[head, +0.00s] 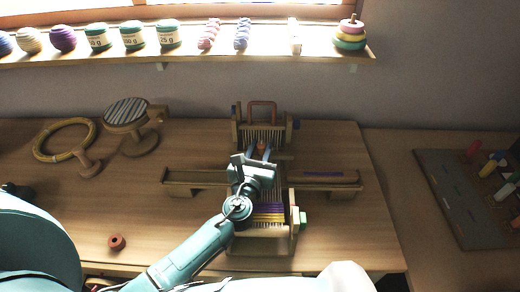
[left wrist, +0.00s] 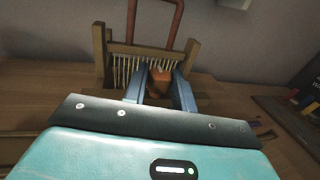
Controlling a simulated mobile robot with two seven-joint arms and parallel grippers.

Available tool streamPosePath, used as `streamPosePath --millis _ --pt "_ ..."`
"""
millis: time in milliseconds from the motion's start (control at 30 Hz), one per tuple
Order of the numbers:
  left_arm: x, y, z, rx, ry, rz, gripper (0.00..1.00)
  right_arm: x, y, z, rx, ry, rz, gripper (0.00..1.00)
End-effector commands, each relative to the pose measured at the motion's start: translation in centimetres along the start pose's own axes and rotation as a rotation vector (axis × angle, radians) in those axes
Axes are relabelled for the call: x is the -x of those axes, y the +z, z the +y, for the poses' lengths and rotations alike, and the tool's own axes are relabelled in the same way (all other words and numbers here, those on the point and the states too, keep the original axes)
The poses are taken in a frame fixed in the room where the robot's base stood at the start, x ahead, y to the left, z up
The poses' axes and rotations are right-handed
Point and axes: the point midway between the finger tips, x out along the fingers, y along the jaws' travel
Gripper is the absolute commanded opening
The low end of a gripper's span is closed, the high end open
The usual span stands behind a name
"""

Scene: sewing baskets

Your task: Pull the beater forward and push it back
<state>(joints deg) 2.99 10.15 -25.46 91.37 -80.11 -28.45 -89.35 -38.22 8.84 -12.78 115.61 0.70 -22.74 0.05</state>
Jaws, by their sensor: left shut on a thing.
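A small wooden table loom (head: 292,222) stands in the middle of the table, with purple and yellow weaving (head: 268,212) at its near end. The beater's brown knob (head: 262,146) shows just beyond my left gripper (head: 260,152). In the left wrist view, the blue fingers of my left gripper (left wrist: 160,88) are closed around the knob (left wrist: 160,76). The beater's slatted wooden frame (left wrist: 101,50) stands behind it. My gripper and arm hide much of the loom's middle. My right gripper is not in view.
A red arched handle (head: 262,103) rises at the loom's far end. A low wooden rail (head: 196,177) reaches out on both sides. An embroidery hoop (head: 46,152) and a round stand (head: 126,112) are at left.

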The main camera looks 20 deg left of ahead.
Motion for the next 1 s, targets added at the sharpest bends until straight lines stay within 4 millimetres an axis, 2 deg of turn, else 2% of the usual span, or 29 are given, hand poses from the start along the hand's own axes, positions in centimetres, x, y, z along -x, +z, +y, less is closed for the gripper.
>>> streamPosePath --millis 267,533,833,867,1000 --pt "-0.1 0.0 0.0 -0.001 0.0 0.0 0.0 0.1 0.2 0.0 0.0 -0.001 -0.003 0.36" --pt "-3.6 -0.1 0.8 -0.003 0.0 -0.001 0.0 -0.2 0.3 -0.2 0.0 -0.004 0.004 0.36" --pt "-4.0 0.1 1.0 -0.001 0.001 -0.002 0.0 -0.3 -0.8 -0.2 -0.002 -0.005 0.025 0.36" --pt "-4.0 0.1 1.0 -0.001 0.002 -0.002 0.28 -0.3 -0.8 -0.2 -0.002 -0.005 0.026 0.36" --pt "-3.9 0.1 1.0 -0.001 0.001 -0.002 0.39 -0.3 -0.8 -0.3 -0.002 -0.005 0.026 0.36"
